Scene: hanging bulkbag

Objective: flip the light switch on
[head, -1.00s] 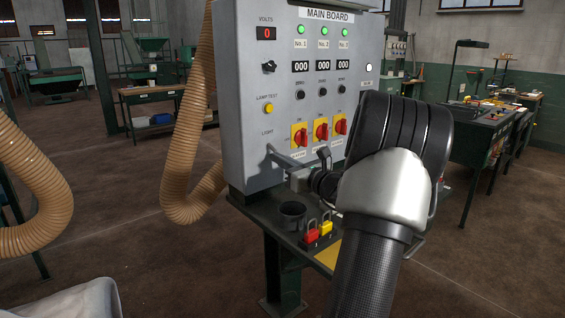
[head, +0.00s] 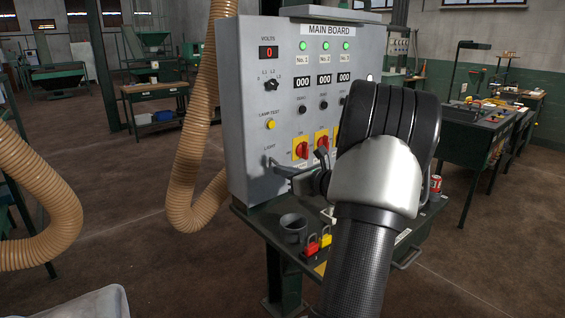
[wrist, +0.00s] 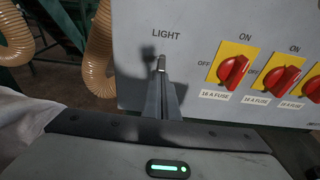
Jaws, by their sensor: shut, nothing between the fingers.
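The light switch (wrist: 161,63) is a small metal lever under the word LIGHT on the grey main board (wrist: 135,90). My gripper (wrist: 163,82) is shut and empty, with its fingertips right at the lever. The lever's lower part is hidden behind the fingers, and I cannot tell contact for certain. In the head view my gripper (head: 275,168) reaches the lower left of the board's front, just below the LIGHT label. There the lever is too small and too covered to make out its position.
Red rotary fuse switches (wrist: 233,72) on yellow plates sit to the right of the lever. Below the board, a shelf holds a dark cup (head: 293,228) and red and yellow padlocks (head: 312,246). A tan hose (head: 190,150) hangs left of the board.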

